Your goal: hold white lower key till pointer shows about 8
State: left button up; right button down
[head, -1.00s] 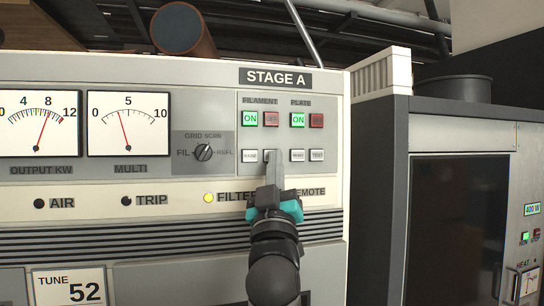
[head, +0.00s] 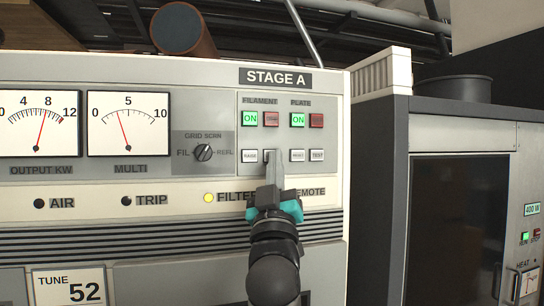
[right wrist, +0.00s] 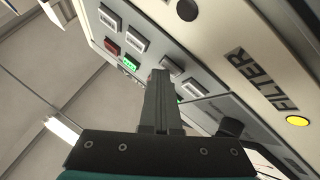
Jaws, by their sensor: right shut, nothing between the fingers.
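The OUTPUT KW meter (head: 38,122) is at the left of the STAGE A panel in the head view. Its thin red pointer stands close to the 8 mark, leaning slightly right of vertical. My right gripper (head: 270,158) is shut and empty, its fingertips up against the lower row of white keys, just right of the RAISE key (head: 249,156). The right wrist view shows the closed fingers (right wrist: 159,75) reaching the key row. My left gripper is out of view.
The MULTI meter (head: 128,123) and the GRID SCRN knob (head: 203,152) lie left of the keys. Lit green ON keys (head: 250,118) are above, with two more white keys (head: 297,155) to the right. A dark cabinet (head: 385,200) stands at right.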

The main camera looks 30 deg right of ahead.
jog(key=shift+s+a, duration=0.2)
jog(key=shift+s, duration=0.55)
jog(key=shift+p, duration=0.3)
jog(key=s, duration=0.2)
jog(key=s+a+p, duration=0.1)
jog(key=s, duration=0.1)
jog(key=shift+s+a, duration=0.1)
jog(key=shift+s, duration=0.3)
